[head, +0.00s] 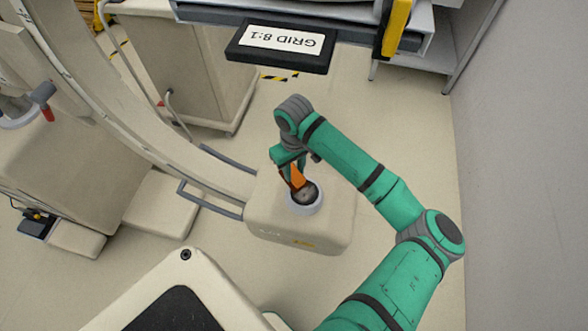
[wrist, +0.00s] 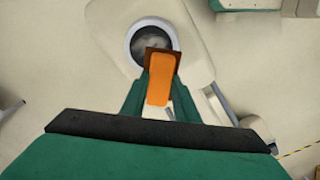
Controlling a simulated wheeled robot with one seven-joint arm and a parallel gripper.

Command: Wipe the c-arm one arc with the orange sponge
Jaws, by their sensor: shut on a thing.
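My gripper (wrist: 160,85) is shut on the orange sponge (wrist: 160,84), which sits between its two green fingers. The sponge has a dark brown end face that points away from the gripper. In the head view the sponge (head: 297,177) is held just over the c-arm's lower end, a cream housing (head: 320,235) with a round grey-rimmed port (head: 305,205). In the wrist view the sponge's dark end overlaps the lower right of the port (wrist: 140,42). I cannot tell whether it touches. The c-arm's curved cream arc (head: 130,130) runs from upper left down to this housing.
A black plate labelled GRID 8:1 (head: 281,45) juts out at the top, by a shelf with a yellow bracket (head: 396,28). Grey handle rails (head: 205,198) flank the arc. A cream cart (head: 190,70) stands behind. Open floor (head: 400,130) lies to the right, before a grey wall.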

